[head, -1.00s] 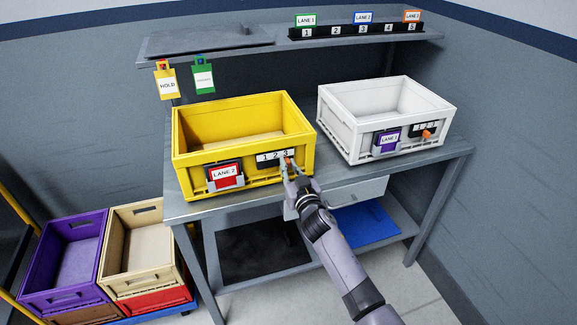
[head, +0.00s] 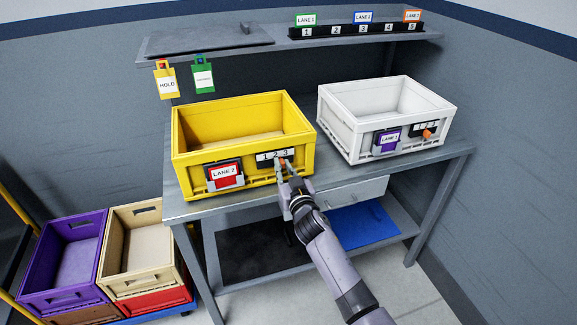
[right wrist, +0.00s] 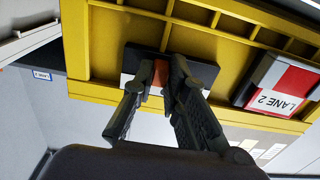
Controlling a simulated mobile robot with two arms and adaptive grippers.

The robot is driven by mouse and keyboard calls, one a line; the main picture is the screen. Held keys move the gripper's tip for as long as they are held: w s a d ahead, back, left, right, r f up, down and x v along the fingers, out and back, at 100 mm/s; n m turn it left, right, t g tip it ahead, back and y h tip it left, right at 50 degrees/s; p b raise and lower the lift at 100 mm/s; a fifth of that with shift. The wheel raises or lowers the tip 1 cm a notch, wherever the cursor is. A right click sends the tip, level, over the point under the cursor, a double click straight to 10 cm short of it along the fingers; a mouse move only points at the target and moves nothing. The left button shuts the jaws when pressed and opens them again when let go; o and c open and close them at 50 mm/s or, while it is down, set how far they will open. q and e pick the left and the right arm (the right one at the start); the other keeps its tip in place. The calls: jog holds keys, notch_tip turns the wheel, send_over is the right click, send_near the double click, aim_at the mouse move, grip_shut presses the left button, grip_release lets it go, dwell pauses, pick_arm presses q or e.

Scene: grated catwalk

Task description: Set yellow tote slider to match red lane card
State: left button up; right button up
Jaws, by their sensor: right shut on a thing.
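The yellow tote (head: 245,119) stands on the grey bench, left of centre in the head view. Its front carries a red LANE 2 card (head: 224,175) in a dark holder; the card also shows upside down in the right wrist view (right wrist: 289,88). Right of the card is a slider plate (head: 266,156) numbered 1, 2, 3 with an orange slider knob (head: 282,161). My right gripper (head: 284,170) is shut on the orange knob, which shows between its fingers in the right wrist view (right wrist: 159,75). The knob sits near the 3 end. My left gripper is not in view.
A white tote (head: 340,128) with a purple lane card stands to the right on the bench (head: 210,209). A yellow HOLD tag (head: 167,84) and a green tag (head: 203,76) hang from the shelf.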

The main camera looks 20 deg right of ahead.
jog(key=shift+a, duration=0.65)
dwell(0.4)
jog(key=o, duration=0.6)
jog(key=s+p, duration=0.2)
jog(key=s, duration=0.5)
jog(key=shift+d, duration=0.1)
dwell(0.3)
jog(key=shift+f, duration=0.1)
